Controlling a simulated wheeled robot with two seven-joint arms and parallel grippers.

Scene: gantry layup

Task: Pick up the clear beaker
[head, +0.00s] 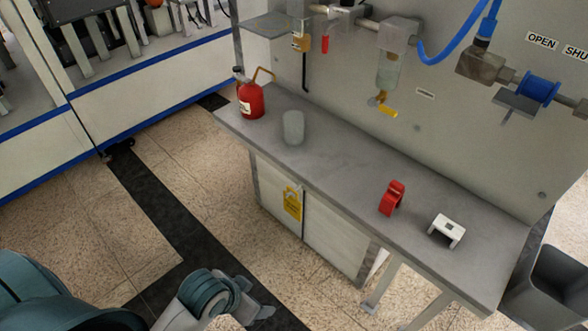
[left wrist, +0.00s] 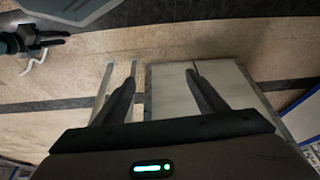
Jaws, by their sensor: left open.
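The clear beaker (head: 293,127) stands upright on the grey bench (head: 345,168), toward its left end, in the head view. It looks pale and empty. My left gripper (head: 264,314) is low at the bottom of the head view, in front of the bench and well away from the beaker. In the left wrist view my left gripper (left wrist: 160,77) has its two dark fingers spread apart with nothing between them. The beaker does not show in that view. A dark gripper on a teal arm, seemingly my right one (left wrist: 48,38), shows small at the upper left there.
A red safety can (head: 251,100) stands left of the beaker. A red clamp-like part (head: 392,198) and a white block (head: 446,231) lie farther right on the bench. A valve with a yellow handle (head: 382,104) hangs from the wall above. The bench around the beaker is clear.

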